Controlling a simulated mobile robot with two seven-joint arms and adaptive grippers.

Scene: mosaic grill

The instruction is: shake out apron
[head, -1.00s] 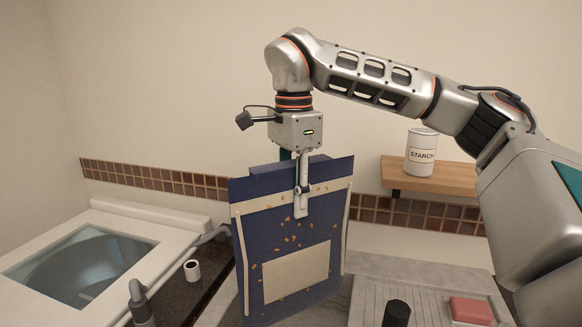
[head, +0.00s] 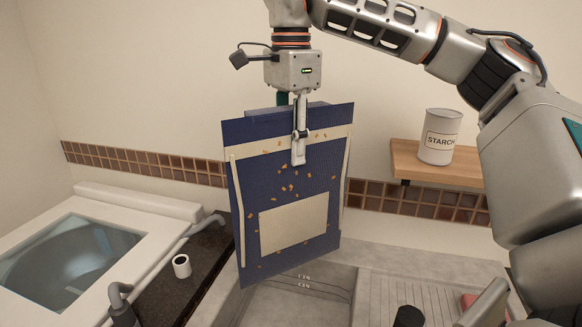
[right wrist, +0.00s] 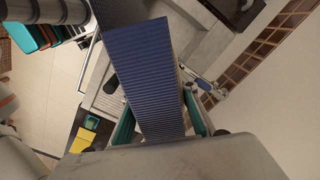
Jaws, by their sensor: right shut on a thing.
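The apron (head: 325,184) is a stiff-looking dark blue panel with a cream band, a cream pocket and pale straps down its sides. Several orange-brown crumbs (head: 291,188) speckle its front. My right gripper (head: 298,160) is shut on the apron's top edge, and the apron hangs nearly upright, slightly tilted, above the sink (head: 300,304). In the right wrist view the blue ribbed apron (right wrist: 148,75) runs between the fingers. My left gripper is not clearly in view.
A washer with a glass lid (head: 65,262) stands at left, with a dark counter and small white roll (head: 181,266) beside it. A wooden shelf (head: 440,168) with a starch can (head: 440,137) is at right. A ribbed drainboard (head: 425,290) lies below it.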

